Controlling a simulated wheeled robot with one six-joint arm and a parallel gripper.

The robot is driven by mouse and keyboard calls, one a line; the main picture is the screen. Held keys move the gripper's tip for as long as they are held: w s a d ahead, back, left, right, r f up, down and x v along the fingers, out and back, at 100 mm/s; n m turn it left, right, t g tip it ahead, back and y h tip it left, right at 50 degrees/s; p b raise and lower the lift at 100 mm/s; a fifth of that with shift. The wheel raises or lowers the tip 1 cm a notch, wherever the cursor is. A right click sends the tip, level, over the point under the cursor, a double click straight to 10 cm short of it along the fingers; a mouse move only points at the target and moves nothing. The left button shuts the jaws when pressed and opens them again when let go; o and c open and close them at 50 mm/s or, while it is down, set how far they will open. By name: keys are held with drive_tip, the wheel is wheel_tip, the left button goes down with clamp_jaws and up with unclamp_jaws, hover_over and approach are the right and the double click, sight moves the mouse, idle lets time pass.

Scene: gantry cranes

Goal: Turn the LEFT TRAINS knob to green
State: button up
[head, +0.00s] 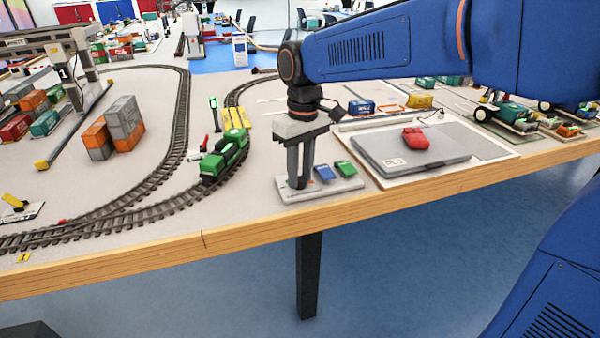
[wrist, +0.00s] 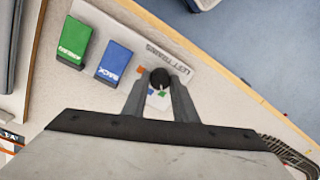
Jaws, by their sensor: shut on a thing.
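The LEFT TRAINS panel (wrist: 193,62) is a pale plate near the table's front edge; its printed label shows in the wrist view. The black knob (wrist: 160,78) on it sits between the fingertips of my gripper (wrist: 160,92), which is shut on it.
A green block (wrist: 75,38) and a blue block marked BACK (wrist: 114,61) stand beside the knob. A green locomotive (head: 225,157) is on the track to the left. The wooden table edge (head: 250,235) is close in front.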

sight(303, 177)
drive_tip(key=o, duration=1)
drive_tip(key=shift+o, duration=0.2)
wheel_tip(303, 177, up, 17)
drive_tip(key=shift+w+d+r, duration=0.2)
drive_tip(key=shift+w+d, duration=0.15)
drive_tip(key=s+d+f+m+t, duration=0.1)
drive_tip(key=s+d+f+m, duration=0.1)
drive_tip(key=s+d+f, duration=0.45)
drive_tip(key=s+d+f+m+t, duration=0.2)
drive_tip(key=s+d, duration=0.1)
drive_tip(key=d, duration=0.7)
drive_tip(key=s+d+f+m+t, duration=0.1)
drive_tip(key=s+d+f+m, duration=0.1)
drive_tip(key=s+d+f, duration=0.2)
drive_tip(key=s+d+f+m+t, duration=0.1)
drive_tip(key=s+d+f+m, duration=0.1)
drive_tip(key=s+d+f, duration=0.3)
wheel_tip(303, 177, down, 5)
drive_tip(key=s, duration=0.3)
drive_tip(key=shift+d+f, duration=0.2)
drive_tip(key=shift+d, duration=0.1)
